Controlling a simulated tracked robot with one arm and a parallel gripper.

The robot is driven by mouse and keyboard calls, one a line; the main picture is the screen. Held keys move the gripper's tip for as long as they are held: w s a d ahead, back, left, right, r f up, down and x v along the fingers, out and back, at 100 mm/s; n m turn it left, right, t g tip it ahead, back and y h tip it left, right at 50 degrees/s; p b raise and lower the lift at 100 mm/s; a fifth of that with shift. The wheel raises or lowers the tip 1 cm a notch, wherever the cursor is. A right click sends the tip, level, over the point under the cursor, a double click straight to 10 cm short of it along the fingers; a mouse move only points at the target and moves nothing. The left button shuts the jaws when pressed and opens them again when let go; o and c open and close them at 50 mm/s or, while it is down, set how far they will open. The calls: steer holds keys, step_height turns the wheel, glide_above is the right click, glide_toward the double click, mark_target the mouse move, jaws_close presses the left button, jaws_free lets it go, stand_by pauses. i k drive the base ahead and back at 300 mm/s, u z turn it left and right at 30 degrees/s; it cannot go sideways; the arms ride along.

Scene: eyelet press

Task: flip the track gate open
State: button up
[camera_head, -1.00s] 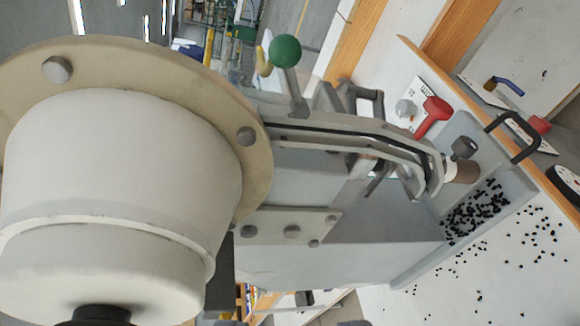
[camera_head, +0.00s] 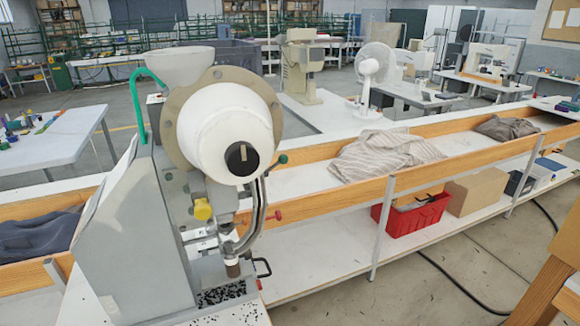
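The eyelet press (camera_head: 140,235) stands at the left, a grey body with a round white drum (camera_head: 225,130) on its front. A small green ball knob (camera_head: 283,158) shows at the right edge of the drum, near the top of the track. The track gate is too small here to pick out or tell open from shut. My gripper is not in view.
Black eyelets lie in a tray (camera_head: 227,300) at the press foot. A black loop handle (camera_head: 262,268) and a red knob (camera_head: 276,215) stick out right of the track. A wood-edged bench (camera_head: 320,207) runs rightward.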

mark_target(283, 158)
steer(key=k, duration=0.95)
steer(key=z, duration=0.6)
steer(key=i, duration=2.45)
steer(key=u, duration=0.4)
